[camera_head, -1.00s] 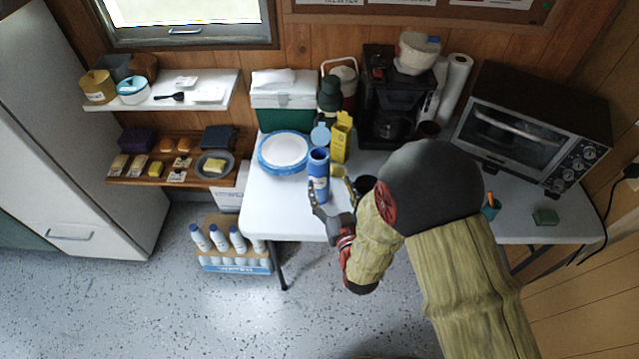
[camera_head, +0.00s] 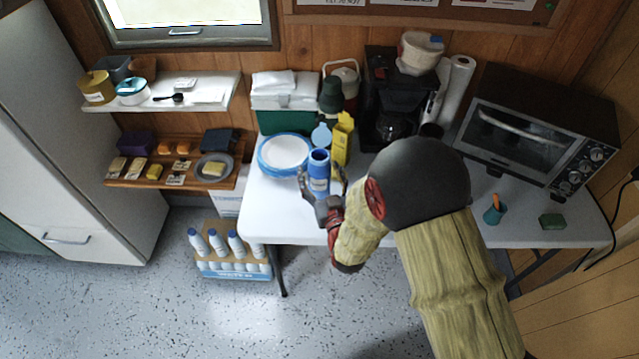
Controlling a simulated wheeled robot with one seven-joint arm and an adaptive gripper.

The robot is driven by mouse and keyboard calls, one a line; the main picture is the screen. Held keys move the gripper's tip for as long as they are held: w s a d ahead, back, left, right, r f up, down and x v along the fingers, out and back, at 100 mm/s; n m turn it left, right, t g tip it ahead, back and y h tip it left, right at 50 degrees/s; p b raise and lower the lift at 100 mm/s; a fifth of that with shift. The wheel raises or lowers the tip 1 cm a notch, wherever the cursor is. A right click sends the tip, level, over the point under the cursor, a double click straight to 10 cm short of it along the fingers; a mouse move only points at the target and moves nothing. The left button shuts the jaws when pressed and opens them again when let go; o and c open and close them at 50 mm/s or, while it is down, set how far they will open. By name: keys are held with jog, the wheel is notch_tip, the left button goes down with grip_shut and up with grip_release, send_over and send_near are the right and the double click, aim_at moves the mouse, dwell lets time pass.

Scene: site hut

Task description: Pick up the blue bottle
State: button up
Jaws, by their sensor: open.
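My gripper (camera_head: 322,178) is open, with one finger on the left of the bottle and one on the right. The bottle is between the fingers. I cannot tell whether either finger touches it. The lower part of the bottle is partly hidden by my gripper.
Close behind the bottle are a yellow carton (camera_head: 342,140) and a light blue round-topped item (camera_head: 321,134). Blue-rimmed plates (camera_head: 284,153) lie to the left. A coffee maker (camera_head: 393,100) and toaster oven (camera_head: 540,130) stand at the back and right. The table's front left is clear.

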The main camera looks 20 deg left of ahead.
jog(key=shift+c, duration=0.3)
jog(key=c, duration=1.5)
jog(key=shift+r, duration=0.15)
jog(key=shift+c, duration=0.4)
